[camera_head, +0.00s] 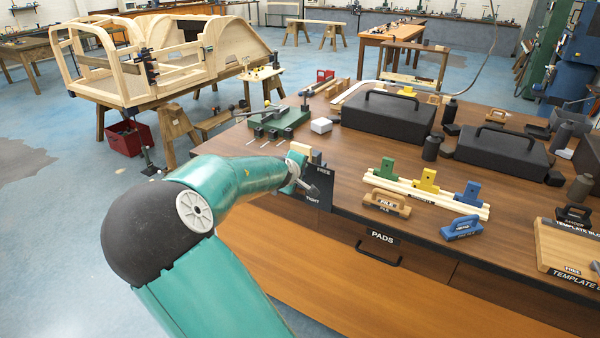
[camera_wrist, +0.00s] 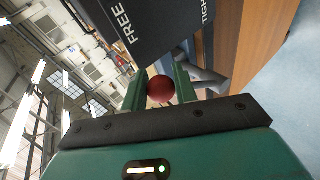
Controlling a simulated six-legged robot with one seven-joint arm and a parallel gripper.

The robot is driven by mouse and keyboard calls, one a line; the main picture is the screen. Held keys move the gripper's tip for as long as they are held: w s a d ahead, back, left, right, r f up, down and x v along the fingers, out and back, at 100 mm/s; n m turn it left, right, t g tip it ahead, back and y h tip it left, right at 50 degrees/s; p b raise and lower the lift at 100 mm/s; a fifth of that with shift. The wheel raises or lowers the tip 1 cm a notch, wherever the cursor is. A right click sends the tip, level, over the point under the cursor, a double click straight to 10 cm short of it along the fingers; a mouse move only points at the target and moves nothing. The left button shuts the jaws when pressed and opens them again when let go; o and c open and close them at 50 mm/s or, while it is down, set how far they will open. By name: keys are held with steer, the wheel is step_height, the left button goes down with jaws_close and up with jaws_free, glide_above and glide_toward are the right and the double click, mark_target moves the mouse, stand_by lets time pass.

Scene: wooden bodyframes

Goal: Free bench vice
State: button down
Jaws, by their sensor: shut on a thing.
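The bench vice shows at the bench's near left edge, with a pale wooden jaw (camera_head: 301,149) and a dark plate (camera_head: 325,186) marked FREE at the top and TIGHT at the bottom. The plate fills the top of the wrist view (camera_wrist: 135,22), close to my gripper. My gripper (camera_wrist: 160,80) has its two green fingers on either side of a round red knob (camera_wrist: 160,91) and is shut on it. A grey metal part (camera_wrist: 207,80) shows just behind the fingers. In the head view my gripper (camera_head: 294,172) is at the plate's left side, partly hidden by my arm.
The wooden bench (camera_head: 345,150) extends right and back, with black cases (camera_head: 389,115), a green fixture (camera_head: 279,120) and coloured blocks on strips (camera_head: 425,190). A drawer front marked PADS (camera_head: 380,250) faces me. Open blue floor (camera_head: 225,85) lies left of the bench.

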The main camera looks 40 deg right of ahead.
steer(key=c, duration=1.1)
jaws_free()
steer(key=shift+w+a, duration=0.45)
steer(key=shift+w, duration=0.25)
steer(key=shift+o, duration=0.2)
steer(key=shift+s+d+r, duration=0.1)
steer(key=shift+s+d, duration=0.2)
steer(key=shift+s, duration=0.1)
steer(key=v, duration=1.3)
steer(key=shift+s+a+r, duration=0.15)
steer(key=shift+s+a, duration=0.1)
steer(key=shift+a, duration=0.05)
